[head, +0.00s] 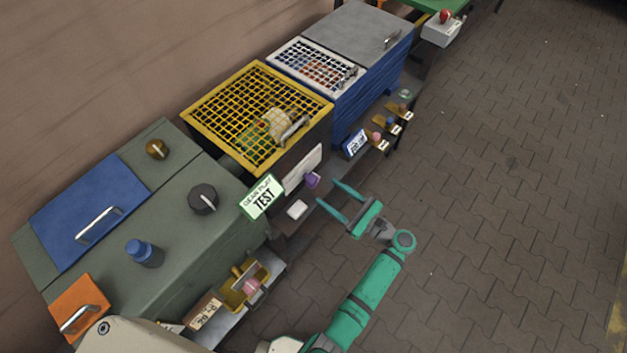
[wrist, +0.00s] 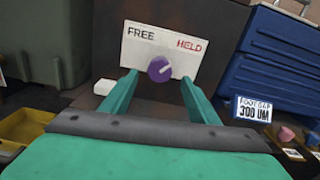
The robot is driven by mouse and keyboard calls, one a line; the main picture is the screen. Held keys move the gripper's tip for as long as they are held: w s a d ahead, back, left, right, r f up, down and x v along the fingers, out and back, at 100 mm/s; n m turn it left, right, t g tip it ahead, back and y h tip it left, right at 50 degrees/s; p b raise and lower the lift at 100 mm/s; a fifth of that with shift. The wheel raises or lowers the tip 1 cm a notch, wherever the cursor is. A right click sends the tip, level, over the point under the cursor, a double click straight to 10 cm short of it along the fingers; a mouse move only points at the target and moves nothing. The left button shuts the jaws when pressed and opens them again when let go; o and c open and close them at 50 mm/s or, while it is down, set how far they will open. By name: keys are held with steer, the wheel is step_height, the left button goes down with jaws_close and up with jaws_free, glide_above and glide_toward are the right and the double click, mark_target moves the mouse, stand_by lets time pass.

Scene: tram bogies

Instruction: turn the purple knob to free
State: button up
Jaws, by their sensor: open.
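The purple knob (head: 312,181) sits on the front of the unit with the yellow mesh lid. In the wrist view the knob (wrist: 159,68) is on a white plate (wrist: 140,48) that reads FREE on the left and HELD on the right. A pale mark on the knob seems to lean toward the HELD side, but it is small. My gripper (head: 329,193) is open and empty, its fingers reaching toward the plate. In the wrist view the fingertips (wrist: 159,78) lie left and right of the knob, seemingly short of it.
A green TEST sign (head: 262,197) and a white block (head: 297,209) are left of the knob. The yellow mesh lid (head: 258,112) is above. Open paved floor (head: 500,200) lies right.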

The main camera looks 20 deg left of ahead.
mark_target(316, 184)
steer(key=x, duration=0.8)
steer(key=shift+f, duration=0.1)
steer(key=c, duration=1)
